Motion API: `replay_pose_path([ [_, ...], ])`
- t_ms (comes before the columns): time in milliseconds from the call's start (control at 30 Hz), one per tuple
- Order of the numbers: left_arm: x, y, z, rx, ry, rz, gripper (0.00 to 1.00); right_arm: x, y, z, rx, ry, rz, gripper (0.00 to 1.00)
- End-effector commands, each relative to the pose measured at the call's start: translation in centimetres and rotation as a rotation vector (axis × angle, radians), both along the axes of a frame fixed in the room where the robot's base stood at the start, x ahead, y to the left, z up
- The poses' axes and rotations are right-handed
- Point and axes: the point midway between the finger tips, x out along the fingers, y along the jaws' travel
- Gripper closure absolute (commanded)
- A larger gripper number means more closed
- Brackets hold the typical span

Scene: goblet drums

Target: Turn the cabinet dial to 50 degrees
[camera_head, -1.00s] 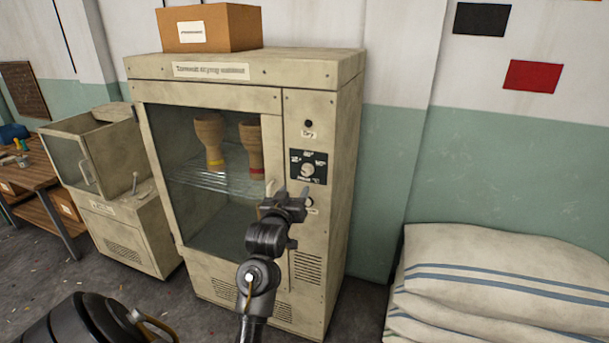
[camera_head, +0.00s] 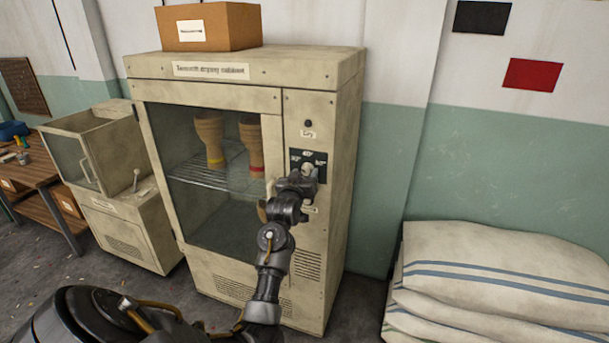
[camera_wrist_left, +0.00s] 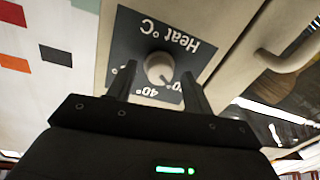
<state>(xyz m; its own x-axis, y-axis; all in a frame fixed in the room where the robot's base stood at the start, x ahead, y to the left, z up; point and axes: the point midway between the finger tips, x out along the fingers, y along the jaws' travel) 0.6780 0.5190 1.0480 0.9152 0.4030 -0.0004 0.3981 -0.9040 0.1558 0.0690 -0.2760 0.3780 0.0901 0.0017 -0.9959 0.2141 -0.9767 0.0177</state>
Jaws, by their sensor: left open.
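The beige drying cabinet (camera_head: 340,130) stands against the wall, with a dark dial plate (camera_head: 321,162) on its right front panel. The pale round dial (camera_head: 308,168) is partly covered by my left gripper in the head view. In the left wrist view the dial (camera_wrist_left: 159,68) shows upside down on its plate marked "Heat °C" and "40°". My left gripper (camera_head: 303,176) is at the plate; its two fingers (camera_wrist_left: 157,80) are apart, one to each side of the dial, with nothing held. Contact with the dial cannot be told. My right gripper is not in view.
A cabinet handle (camera_wrist_left: 290,55) is beside the plate. Two goblet drums (camera_head: 210,140) stand on a wire rack behind the glass. A cardboard box (camera_head: 235,28) sits on top. Stacked sacks (camera_head: 490,260) lie at the right, and a smaller cabinet (camera_head: 125,215) stands left.

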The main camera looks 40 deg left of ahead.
Motion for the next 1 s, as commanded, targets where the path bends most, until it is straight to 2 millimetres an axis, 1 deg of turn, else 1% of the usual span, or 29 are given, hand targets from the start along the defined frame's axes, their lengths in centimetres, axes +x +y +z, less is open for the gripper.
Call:
replay_pose_path([
  [100, 0.0, 0.0, 0.0, 0.0, 0.0, 0.0, 0.49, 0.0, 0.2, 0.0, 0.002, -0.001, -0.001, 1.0],
  [133, 0.0, 0.0, 0.0, 0.0, 0.0, 0.0, 0.51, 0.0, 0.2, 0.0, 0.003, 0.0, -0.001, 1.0],
  [400, 0.0, 0.0, 0.0, 0.0, 0.0, -0.001, 0.87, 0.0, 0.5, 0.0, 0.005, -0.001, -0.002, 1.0],
  [467, 0.0, 0.0, 0.0, 0.0, 0.0, -0.001, 0.93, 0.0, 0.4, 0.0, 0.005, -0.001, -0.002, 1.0],
  [500, 0.0, -0.3, 0.0, 0.001, 0.0, -0.002, 0.93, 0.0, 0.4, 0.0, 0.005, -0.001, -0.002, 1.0],
  [767, 0.1, -0.2, 0.1, 0.04, 0.015, -0.004, 0.93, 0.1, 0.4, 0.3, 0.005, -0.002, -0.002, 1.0],
  [1000, 0.0, -0.1, 0.1, 0.179, 0.064, -0.003, 0.93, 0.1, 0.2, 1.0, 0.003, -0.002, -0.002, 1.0],
])
